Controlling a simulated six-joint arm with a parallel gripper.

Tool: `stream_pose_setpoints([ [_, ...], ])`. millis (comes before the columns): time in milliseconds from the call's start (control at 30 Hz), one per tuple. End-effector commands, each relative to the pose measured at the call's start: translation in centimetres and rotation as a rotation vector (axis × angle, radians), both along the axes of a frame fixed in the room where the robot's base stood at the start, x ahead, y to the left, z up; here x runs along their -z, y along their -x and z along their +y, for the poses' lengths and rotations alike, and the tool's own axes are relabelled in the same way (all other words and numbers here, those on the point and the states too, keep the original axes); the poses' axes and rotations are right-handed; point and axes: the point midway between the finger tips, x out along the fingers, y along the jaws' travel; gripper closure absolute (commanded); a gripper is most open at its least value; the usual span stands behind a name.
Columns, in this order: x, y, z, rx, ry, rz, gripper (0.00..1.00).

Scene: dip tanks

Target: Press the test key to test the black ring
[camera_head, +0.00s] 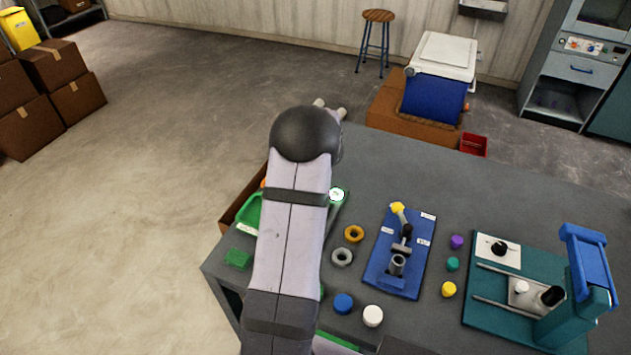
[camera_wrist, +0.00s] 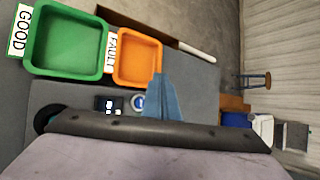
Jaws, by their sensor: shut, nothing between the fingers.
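My gripper (camera_wrist: 160,82) shows in the wrist view as bluish fingers, shut and empty. In the head view my arm hides it. Just left of the fingers is a small round white-and-blue button (camera_wrist: 138,103), apparently the test key. Whether the fingers touch it cannot be told. Left of the button is a dark device with a lit display (camera_wrist: 108,105). A dark round shape (camera_wrist: 45,118), perhaps the black ring, sits at the left, partly hidden by my gripper body. In the head view a white disc with a green rim (camera_head: 336,195) shows beside my arm.
A green GOOD tray (camera_wrist: 68,45) and an orange FAULT tray (camera_wrist: 137,57) stand beyond the device. An orange ring (camera_head: 353,233), a grey ring (camera_head: 341,257), a blue fixture board (camera_head: 413,277) and several coloured caps lie to the right of my arm.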

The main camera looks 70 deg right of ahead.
Motion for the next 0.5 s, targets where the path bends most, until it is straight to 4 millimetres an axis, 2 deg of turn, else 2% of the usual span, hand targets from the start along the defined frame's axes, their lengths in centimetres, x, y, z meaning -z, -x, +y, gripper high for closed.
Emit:
stream_pose_setpoints([
  [100, -0.4, 2.2, -1.7, 0.082, -0.009, -0.025, 1.00],
  [200, -0.5, 3.2, -2.6, 0.124, -0.014, -0.040, 1.00],
  [500, -0.5, 4.0, -3.1, 0.153, -0.016, -0.050, 1.00],
])
